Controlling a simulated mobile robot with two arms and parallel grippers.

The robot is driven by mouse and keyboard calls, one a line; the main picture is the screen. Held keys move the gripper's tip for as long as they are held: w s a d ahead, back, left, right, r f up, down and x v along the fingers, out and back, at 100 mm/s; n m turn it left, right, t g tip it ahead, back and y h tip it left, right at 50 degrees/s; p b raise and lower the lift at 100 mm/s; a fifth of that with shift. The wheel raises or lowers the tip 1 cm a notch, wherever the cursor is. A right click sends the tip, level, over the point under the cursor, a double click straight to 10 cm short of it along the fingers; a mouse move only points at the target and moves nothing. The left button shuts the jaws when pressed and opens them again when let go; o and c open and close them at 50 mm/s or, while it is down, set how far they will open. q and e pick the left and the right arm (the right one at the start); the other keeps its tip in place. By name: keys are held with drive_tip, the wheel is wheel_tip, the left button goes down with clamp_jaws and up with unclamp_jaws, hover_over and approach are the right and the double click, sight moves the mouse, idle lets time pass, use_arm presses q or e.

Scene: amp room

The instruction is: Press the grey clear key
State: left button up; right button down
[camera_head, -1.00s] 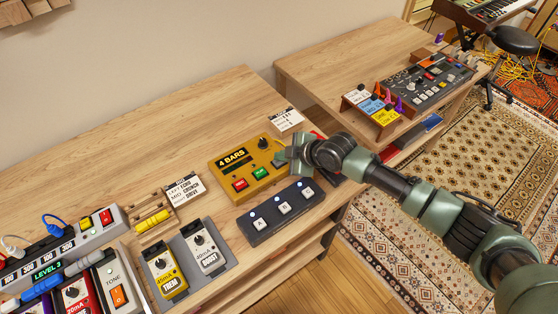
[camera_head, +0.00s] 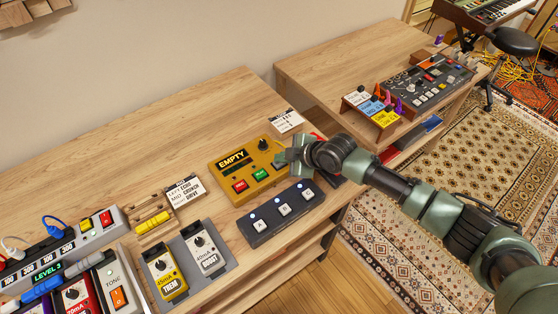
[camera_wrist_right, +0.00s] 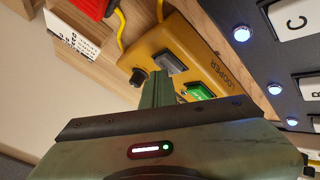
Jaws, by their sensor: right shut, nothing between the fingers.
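The yellow looper (camera_head: 222,178) sits on the wooden bench, and its display (camera_head: 234,159) reads "EMPTY". Its red key (camera_head: 240,186) and green key (camera_head: 260,174) show in the head view. The grey key (camera_wrist_right: 171,62) shows in the right wrist view beside the green key (camera_wrist_right: 199,91); in the head view my gripper hides it. My right gripper (camera_head: 281,158) is shut and empty, over the looper's right side. In the right wrist view its fingertips (camera_wrist_right: 163,80) are right beside the grey key; I cannot tell whether they touch it. My left gripper is not in view.
A dark footswitch (camera_head: 281,212) with lettered buttons lies in front of the looper. A yellow pedal (camera_head: 164,273) and a white pedal (camera_head: 205,250) stand to the left. A label card (camera_head: 287,121) stands behind. The bench is bare at the back left.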

sight(282, 164)
drive_tip(key=shift+r, duration=0.6)
drive_tip(key=shift+p, duration=0.3)
wheel_tip(282, 164, up, 5)
drive_tip(key=p, duration=0.4)
drive_tip(key=shift+r, duration=0.1)
